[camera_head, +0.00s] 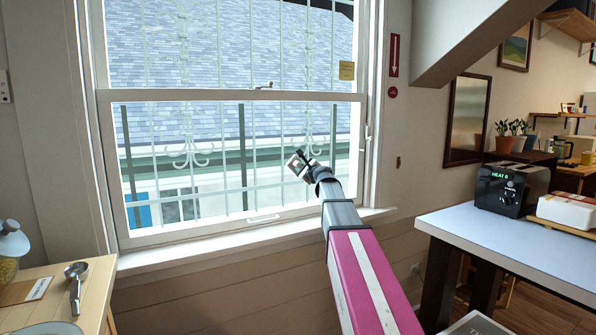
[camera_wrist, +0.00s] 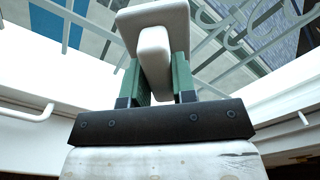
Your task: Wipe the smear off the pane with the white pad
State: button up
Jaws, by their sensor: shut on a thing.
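The window's lower pane (camera_head: 225,165) fills the middle of the head view, in a white frame with decorative bars visible through the glass. My gripper (camera_head: 305,160) is in front of the pane's right part. In the wrist view my gripper (camera_wrist: 158,65) has its two green fingers shut on the raised grip of the white pad (camera_wrist: 150,17). The white pad (camera_head: 296,165) looks small and tilted in the head view. I cannot tell whether it touches the glass. I cannot make out the smear in either view.
A white sill (camera_head: 240,250) runs below the window. A wooden table (camera_head: 30,300) with a metal scoop (camera_head: 75,285) is at the left. A white-topped table (camera_head: 480,235) with a black toaster (camera_head: 512,188) stands at the right. A sloped ceiling (camera_head: 470,40) hangs at upper right.

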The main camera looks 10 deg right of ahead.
aim_at(290, 168)
jog(key=shift+w, duration=0.2)
jog(key=shift+s+a, duration=0.25)
jog(key=shift+a, duration=0.75)
jog(key=shift+s+a, duration=0.2)
jog(key=shift+a, duration=0.8)
jog(key=shift+c, duration=0.3)
jog(key=v, duration=0.6)
jog(key=shift+s+d, duration=0.1)
jog(key=shift+s, duration=0.05)
jog(key=v, duration=0.2)
jog(key=shift+s+d, duration=0.1)
jog(key=shift+s, duration=0.3)
jog(key=shift+w, duration=0.15)
